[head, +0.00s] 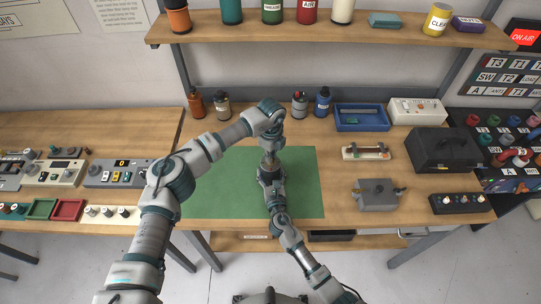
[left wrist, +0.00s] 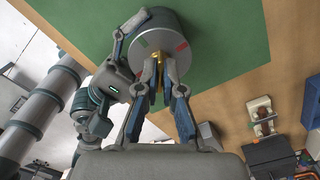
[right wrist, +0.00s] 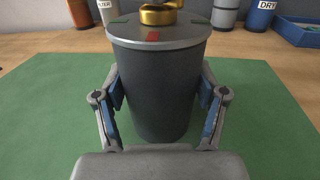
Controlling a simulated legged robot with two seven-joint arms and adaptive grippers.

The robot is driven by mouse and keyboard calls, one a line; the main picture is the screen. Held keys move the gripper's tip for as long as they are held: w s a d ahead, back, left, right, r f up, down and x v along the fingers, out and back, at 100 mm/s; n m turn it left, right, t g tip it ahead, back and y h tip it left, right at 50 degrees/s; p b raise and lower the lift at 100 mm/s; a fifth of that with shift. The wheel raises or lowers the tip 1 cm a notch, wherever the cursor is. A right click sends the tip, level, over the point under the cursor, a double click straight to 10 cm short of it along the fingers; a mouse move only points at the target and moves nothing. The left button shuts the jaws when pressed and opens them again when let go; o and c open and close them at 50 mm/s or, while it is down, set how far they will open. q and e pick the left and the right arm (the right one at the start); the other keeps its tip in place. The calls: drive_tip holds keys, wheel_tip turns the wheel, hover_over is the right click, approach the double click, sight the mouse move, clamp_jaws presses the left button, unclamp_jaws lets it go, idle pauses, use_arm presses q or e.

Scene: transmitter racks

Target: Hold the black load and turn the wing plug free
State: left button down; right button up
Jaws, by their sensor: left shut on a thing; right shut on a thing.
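The black load is a dark grey cylinder (right wrist: 160,85) standing upright on a green mat (right wrist: 40,110), seen in the right wrist view. My right gripper (right wrist: 161,88) is shut around the cylinder's sides. In the left wrist view my left gripper (left wrist: 160,72) is shut on the wing plug (left wrist: 157,56), which its fingers partly cover. The load (left wrist: 165,30) shows behind it. In the head view, my arms hide most of the load.
A grey box with connectors (head: 377,194), a small white device (head: 366,152) and a black case (head: 442,150) stand right of the mat. Bottles and a blue tray (head: 361,117) line the back. The mat's left part is clear.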

use_arm(q)
drive_tip(key=n, duration=0.4)
drive_tip(key=shift+d+r, duration=0.1)
drive_tip(key=shift+d, duration=0.25)
use_arm(e)
drive_tip(key=shift+s+a+f, duration=0.1)
drive_tip(key=shift+s+a, duration=0.1)
drive_tip(key=shift+a, duration=0.2)
use_arm(q)
drive_tip(key=shift+n, duration=1.8)
drive_tip(key=c, duration=1.5)
unclamp_jaws()
drive_tip(key=shift+a, duration=0.1)
drive_tip(key=shift+o, duration=0.9)
use_arm(e)
drive_tip(key=shift+d, duration=0.1)
use_arm(q)
drive_tip(key=shift+a, duration=0.2)
wheel_tip(320, 180, up, 12)
use_arm(e)
drive_tip(key=shift+w+d, duration=0.15)
drive_tip(key=shift+d, duration=0.05)
